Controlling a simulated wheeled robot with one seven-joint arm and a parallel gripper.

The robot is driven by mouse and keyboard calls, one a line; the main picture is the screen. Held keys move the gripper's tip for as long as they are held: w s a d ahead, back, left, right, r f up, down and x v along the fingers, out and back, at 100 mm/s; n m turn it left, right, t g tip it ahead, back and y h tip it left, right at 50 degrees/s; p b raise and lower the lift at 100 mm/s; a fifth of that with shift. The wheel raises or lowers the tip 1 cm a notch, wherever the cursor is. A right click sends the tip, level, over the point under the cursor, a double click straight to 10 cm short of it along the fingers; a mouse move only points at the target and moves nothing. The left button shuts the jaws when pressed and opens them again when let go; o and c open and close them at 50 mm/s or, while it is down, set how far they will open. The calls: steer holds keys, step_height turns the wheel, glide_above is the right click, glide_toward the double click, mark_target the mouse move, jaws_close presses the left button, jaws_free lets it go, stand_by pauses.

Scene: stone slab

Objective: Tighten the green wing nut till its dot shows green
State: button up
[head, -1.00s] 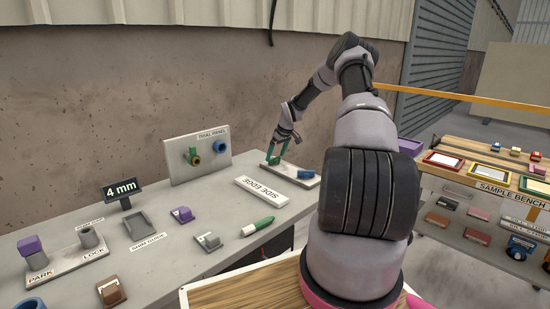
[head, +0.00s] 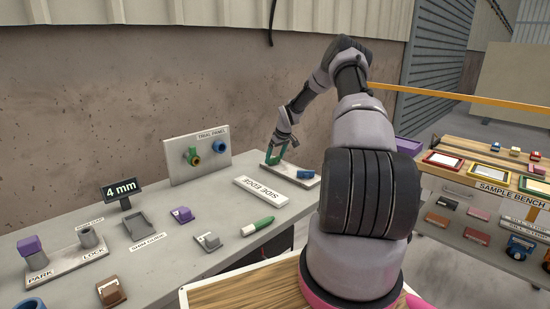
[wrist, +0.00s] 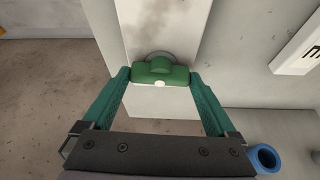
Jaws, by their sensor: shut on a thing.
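The green wing nut (wrist: 160,74) sits on a grey round base on a pale plate (wrist: 185,28), in the wrist view. Its wings lie crosswise between the fingertips of my gripper (wrist: 160,76). The green fingers are shut on the wing ends, one on each side. A dot (wrist: 159,84) on the near side of the nut looks whitish, not green. In the head view my gripper (head: 277,156) is at the pale plate (head: 268,168) at the back of the bench, and the nut is hard to make out there.
A blue ring-like part (head: 305,174) stands on the same plate, right of my gripper. A SIDE EDGE label plate (head: 261,191) and a green-and-white marker (head: 258,226) lie in front.

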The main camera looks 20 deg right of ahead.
steer(key=m+h, duration=0.1)
steer(key=m, duration=0.1)
steer(key=m+h, duration=0.1)
steer(key=m, duration=0.2)
steer(key=shift+a, duration=0.2)
steer(key=shift+m+h, duration=0.4)
steer(key=shift+m, duration=0.8)
steer(key=o, duration=1)
steer(key=v, duration=1.1)
steer(key=shift+f, duration=0.1)
